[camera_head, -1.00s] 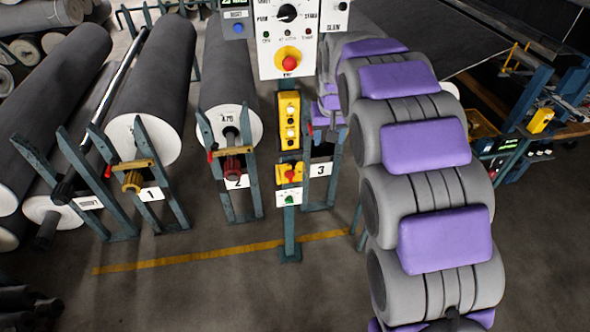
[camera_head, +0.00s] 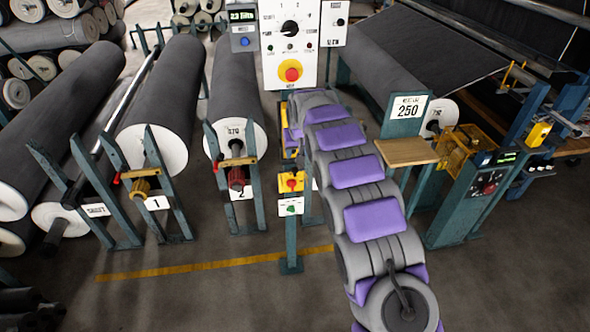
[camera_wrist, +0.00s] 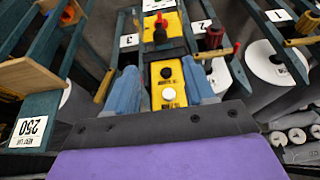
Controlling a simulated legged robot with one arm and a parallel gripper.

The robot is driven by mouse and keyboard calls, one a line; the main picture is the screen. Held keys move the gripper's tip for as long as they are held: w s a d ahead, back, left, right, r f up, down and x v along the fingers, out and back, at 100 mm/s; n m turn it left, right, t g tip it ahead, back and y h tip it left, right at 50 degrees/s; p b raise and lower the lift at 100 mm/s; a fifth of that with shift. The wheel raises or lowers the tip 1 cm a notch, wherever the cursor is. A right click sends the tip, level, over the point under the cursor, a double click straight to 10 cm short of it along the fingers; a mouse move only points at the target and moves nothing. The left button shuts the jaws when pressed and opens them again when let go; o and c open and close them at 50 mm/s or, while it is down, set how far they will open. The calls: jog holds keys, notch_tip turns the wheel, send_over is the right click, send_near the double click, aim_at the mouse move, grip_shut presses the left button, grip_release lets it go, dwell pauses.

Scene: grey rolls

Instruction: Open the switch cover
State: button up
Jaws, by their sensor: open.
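A teal post carries a yellow button box, mostly hidden behind my arm in the head view. In the wrist view this yellow box (camera_wrist: 179,98) shows a black and a white button. A second yellow box with a red knob (camera_head: 291,183) sits lower on the post; it also shows in the wrist view (camera_wrist: 171,30). I cannot tell which part is the switch cover. My gripper (camera_wrist: 163,85) is open, with a blue finger on each side of the button box. I see nothing held, and contact cannot be told. My arm hides the gripper in the head view.
A white control panel (camera_head: 307,45) with a dial and red button stands above the post. Large grey rolls (camera_head: 163,105) on teal stands are at left. A wooden shelf (camera_head: 405,152) and a console (camera_head: 484,197) stand at right. Floor in front is clear.

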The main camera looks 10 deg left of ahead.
aim_at(295, 169)
jog(key=b+x, duration=0.1)
jog(key=x, duration=1.1)
jog(key=shift+w+a+f+b, duration=0.1)
jog(key=shift+w+f+b, duration=0.1)
jog(key=shift+b, duration=0.2)
grip_shut()
